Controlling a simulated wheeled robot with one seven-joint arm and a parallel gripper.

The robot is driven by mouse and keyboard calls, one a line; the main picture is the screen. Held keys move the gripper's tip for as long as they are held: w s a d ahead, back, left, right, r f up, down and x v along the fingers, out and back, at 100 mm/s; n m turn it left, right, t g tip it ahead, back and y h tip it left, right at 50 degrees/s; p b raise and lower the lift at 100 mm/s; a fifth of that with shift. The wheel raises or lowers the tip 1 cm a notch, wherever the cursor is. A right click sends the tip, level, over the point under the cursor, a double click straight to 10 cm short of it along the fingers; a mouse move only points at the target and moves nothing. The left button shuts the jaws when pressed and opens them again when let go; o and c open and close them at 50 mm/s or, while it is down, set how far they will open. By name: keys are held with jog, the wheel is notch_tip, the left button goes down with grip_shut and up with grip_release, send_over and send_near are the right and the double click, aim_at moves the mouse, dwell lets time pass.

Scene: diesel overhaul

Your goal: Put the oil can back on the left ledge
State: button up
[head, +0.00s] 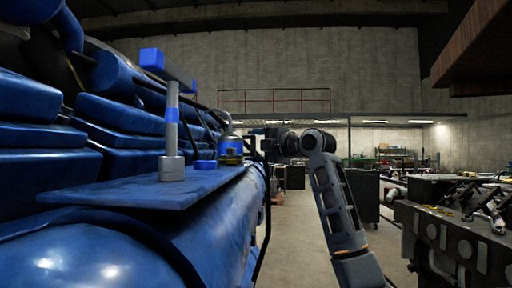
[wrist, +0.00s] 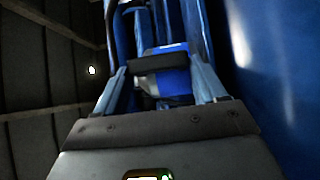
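The oil can (head: 230,148), a small can with a grey domed top, a blue band and a brass-coloured lower part, appears upright at the far right end of the blue ledge (head: 130,192). Whether its base touches the ledge is hard to tell. My gripper (head: 262,147) is just right of the can in the head view, dark and small. In the wrist view my gripper (wrist: 160,88) has its two fingers spread apart. A blue block-like thing with a dark band (wrist: 165,75) shows between them, with gaps at both sides; I cannot tell what it is.
A grey post with a blue band (head: 173,135) stands on the ledge, nearer than the can. A low blue piece (head: 205,164) lies between them. Blue engine covers (head: 110,120) rise behind on the left. A dark engine block (head: 460,225) is at right, across clear floor.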

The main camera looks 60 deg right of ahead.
jog(key=o, duration=0.4)
jog(key=shift+o, duration=0.4)
jog(key=shift+f, duration=0.1)
jog(key=shift+f, duration=0.2)
jog(key=b+v, duration=0.1)
jog(key=v, duration=0.7)
jog(key=shift+r+b, duration=0.4)
